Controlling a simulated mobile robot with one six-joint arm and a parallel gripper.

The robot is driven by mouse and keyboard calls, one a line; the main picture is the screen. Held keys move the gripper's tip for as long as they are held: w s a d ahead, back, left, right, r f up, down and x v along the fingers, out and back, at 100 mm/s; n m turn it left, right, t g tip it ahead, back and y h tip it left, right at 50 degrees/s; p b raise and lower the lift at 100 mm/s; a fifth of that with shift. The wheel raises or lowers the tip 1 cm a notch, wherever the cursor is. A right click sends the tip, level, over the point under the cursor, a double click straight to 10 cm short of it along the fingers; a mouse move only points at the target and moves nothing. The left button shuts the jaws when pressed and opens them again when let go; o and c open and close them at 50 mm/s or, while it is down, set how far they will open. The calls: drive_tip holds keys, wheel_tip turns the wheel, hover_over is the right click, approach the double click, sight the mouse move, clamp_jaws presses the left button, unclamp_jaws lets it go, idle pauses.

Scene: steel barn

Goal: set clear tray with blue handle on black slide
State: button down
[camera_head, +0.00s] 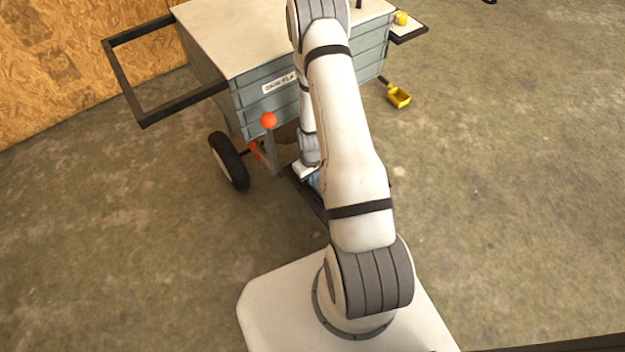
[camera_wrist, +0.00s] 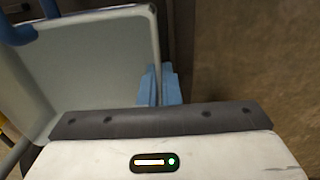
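The clear tray (camera_wrist: 90,60) fills the left of the wrist view, pale and translucent, with its blue handle (camera_wrist: 18,30) at the upper left corner. My gripper (camera_wrist: 160,88) has its two blue fingers close together, one on each side of the tray's right wall, and looks shut on it. In the head view my gripper (camera_head: 312,178) is low by the cart's near side, mostly hidden behind my arm. The tray cannot be made out there. A dark rail-like part (camera_head: 305,196) shows low beside my arm, and may be the black slide.
A grey-blue cart (camera_head: 250,105) with a pale top, a black push frame (camera_head: 130,80) and a wheel (camera_head: 229,160) stands ahead. An orange ball knob (camera_head: 268,120) sticks out at its near side.

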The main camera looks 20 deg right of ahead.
drive_tip(key=shift+f, duration=0.2)
drive_tip(key=c, duration=2.1)
unclamp_jaws()
drive_tip(key=shift+f, duration=0.15)
drive_tip(key=o, duration=0.5)
drive_tip(key=shift+c, duration=0.2)
wheel_tip(320, 180, up, 12)
drive_tip(key=p, duration=0.5)
drive_tip(key=shift+r, duration=0.2)
